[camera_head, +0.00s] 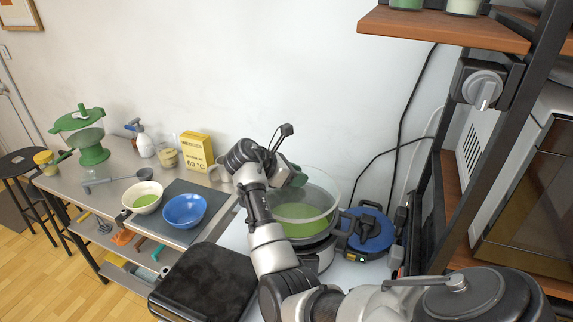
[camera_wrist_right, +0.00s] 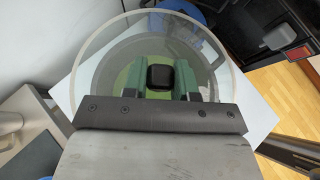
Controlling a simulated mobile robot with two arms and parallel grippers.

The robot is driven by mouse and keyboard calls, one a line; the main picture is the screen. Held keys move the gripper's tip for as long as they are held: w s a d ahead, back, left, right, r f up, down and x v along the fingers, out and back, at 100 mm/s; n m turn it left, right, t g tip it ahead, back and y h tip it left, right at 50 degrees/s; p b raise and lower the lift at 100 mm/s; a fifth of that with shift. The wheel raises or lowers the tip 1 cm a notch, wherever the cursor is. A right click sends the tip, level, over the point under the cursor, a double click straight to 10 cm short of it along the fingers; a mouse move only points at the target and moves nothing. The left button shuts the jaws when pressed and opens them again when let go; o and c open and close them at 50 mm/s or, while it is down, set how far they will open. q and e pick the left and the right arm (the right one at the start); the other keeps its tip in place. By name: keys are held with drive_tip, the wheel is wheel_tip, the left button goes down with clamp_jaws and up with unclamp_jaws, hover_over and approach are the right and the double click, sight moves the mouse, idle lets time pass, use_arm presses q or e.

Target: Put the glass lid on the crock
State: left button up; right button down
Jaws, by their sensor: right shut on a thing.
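My right gripper (camera_wrist_right: 160,80) is shut on the black knob (camera_wrist_right: 160,76) of the clear glass lid (camera_wrist_right: 92,62), with a green finger on each side of the knob. In the head view the lid (camera_head: 327,186) is over the crock (camera_head: 300,228), which has green inside. Through the glass the crock's round opening shows offset from the lid's rim. I cannot tell whether lid and crock touch. My right wrist hides the left part of the lid and the knob in the head view. My left gripper is not in view.
A blue appliance with a black top (camera_head: 370,230) stands close right of the crock. A black flat-topped box (camera_head: 203,284) is at front left. A blue bowl (camera_head: 184,210), a pale bowl (camera_head: 142,197) and a yellow box (camera_head: 195,152) are further left. A shelf (camera_head: 440,28) overhangs at upper right.

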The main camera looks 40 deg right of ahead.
sight(295, 190)
drive_tip(key=shift+a, duration=0.2)
drive_tip(key=shift+s+d, duration=0.1)
drive_tip(key=shift+s, duration=0.1)
drive_tip(key=shift+s+r, duration=0.1)
drive_tip(key=shift+r+p, duration=0.1)
drive_tip(key=shift+p, duration=0.5)
drive_tip(key=shift+w+f, duration=0.2)
drive_tip(key=shift+f, duration=0.4)
drive_tip(key=shift+s+f, duration=0.1)
drive_tip(key=shift+f, duration=1.7)
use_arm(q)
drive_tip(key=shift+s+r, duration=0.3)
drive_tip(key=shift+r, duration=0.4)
use_arm(e)
drive_tip(key=shift+f, duration=0.1)
drive_tip(key=shift+f, duration=0.7)
